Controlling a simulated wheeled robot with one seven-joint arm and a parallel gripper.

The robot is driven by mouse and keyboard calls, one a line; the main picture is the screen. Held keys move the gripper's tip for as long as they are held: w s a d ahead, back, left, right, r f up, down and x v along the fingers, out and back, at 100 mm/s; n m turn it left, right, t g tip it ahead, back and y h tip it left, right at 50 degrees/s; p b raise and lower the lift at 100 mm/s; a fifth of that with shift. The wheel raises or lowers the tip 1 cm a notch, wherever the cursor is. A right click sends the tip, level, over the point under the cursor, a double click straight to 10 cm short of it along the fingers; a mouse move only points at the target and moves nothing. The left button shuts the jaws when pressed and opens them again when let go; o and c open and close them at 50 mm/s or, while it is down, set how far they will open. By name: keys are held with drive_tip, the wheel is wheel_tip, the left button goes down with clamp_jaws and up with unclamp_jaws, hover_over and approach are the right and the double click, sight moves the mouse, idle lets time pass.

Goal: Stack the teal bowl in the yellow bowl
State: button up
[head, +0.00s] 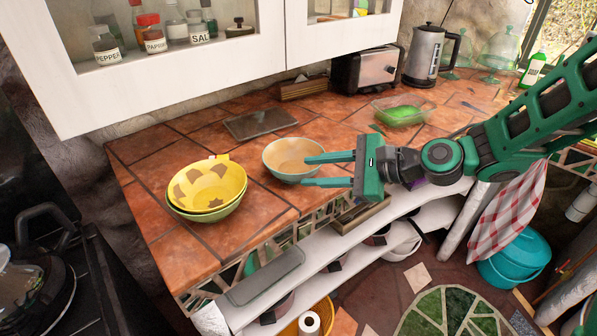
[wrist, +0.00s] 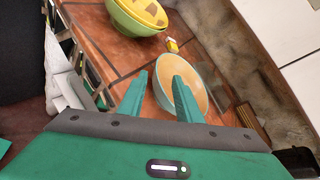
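The teal bowl (head: 292,172), pale teal outside and cream-orange inside, stands upright on the tiled counter. It also shows in the wrist view (wrist: 203,72). The yellow bowl (head: 208,184), with brown patches inside, sits nested in a green bowl (head: 206,216) to its left. The yellow bowl shows at the top of the wrist view (wrist: 145,12). My gripper (head: 304,171) is open and empty at the teal bowl's right side. In the wrist view, one finger overlaps the bowl and the other lies outside it; contact cannot be told.
A dark flat slab (head: 261,124) lies behind the bowls. A small yellow object (wrist: 171,45) is beside the stacked bowls. A toaster (head: 367,70), a kettle (head: 424,56) and a green-filled glass dish (head: 403,112) stand farther back. White cabinets (head: 180,70) overhang the counter.

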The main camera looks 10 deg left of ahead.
drive_tip(key=shift+v, duration=2.15)
drive_tip(key=d+f+n+h, duration=0.2)
drive_tip(key=d+h, duration=0.1)
drive_tip(key=d, duration=0.5)
drive_tip(key=d+f+n+h, duration=0.3)
drive_tip(key=d, duration=0.4)
drive_tip(key=s+d+n+h, duration=0.1)
drive_tip(key=s+d+h, duration=0.2)
drive_tip(key=d, duration=0.8)
drive_tip(key=s+d+n+h, duration=0.1)
drive_tip(key=s+d+h, duration=0.2)
drive_tip(key=s+d, duration=0.5)
drive_tip(key=d, duration=0.3)
drive_tip(key=shift+r+g, duration=0.35)
drive_tip(key=shift+g, duration=0.05)
drive_tip(key=shift+g+h, duration=0.6)
drive_tip(key=shift+g, duration=0.3)
drive_tip(key=s+d, duration=0.2)
drive_tip(key=s, duration=0.1)
drive_tip(key=s+d+r, duration=0.1)
drive_tip(key=s+d, duration=0.1)
drive_tip(key=s, duration=0.2)
drive_tip(key=s+d, duration=0.3)
drive_tip(key=s, duration=0.1)
drive_tip(key=shift+s+r, duration=0.25)
drive_tip(key=shift+r, duration=0.15)
drive_tip(key=shift+c, duration=0.8)
drive_tip(key=shift+s+d, duration=0.1)
drive_tip(key=shift+s, duration=0.25)
